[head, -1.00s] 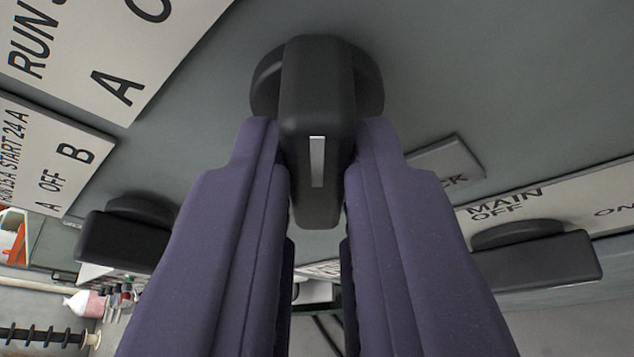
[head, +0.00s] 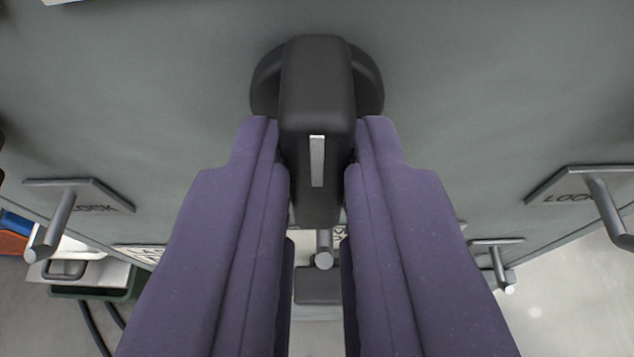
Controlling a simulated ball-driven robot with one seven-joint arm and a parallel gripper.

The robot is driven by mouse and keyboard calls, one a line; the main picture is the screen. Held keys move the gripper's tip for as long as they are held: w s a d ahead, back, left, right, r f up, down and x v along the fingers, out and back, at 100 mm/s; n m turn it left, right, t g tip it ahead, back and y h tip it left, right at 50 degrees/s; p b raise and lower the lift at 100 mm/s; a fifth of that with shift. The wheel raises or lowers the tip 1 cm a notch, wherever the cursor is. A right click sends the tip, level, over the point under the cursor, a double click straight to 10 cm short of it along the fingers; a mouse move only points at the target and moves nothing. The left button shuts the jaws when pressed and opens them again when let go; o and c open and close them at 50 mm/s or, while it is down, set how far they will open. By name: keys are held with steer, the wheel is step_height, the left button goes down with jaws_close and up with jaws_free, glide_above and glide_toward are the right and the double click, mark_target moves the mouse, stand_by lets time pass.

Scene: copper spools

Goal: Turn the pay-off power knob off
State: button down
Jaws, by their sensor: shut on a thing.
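A black rotary knob (head: 317,110) with a white pointer line stands on the grey panel at the top middle of the head view. My gripper (head: 316,165) has its two purple fingers on either side of the knob's bar and is shut on it. The pointer line lies between the fingertips and points down in the picture. No label that names this knob is readable now, so I cannot tell which setting it points to. The knob's lower end is partly flanked by the fingers.
A LOCK plate with a metal peg (head: 62,215) sticks out at left, and another LOCK plate (head: 590,185) with a peg is at right. A smaller peg (head: 495,262) is at lower right. A dark green bin (head: 95,292) stands beyond at lower left. The panel around the knob looks bare.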

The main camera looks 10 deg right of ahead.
stand_by(0.4)
steer(key=c, duration=1.1)
jaws_free()
steer(key=v, duration=0.8)
steer(key=shift+p, duration=0.3)
steer(key=shift+w, duration=0.1)
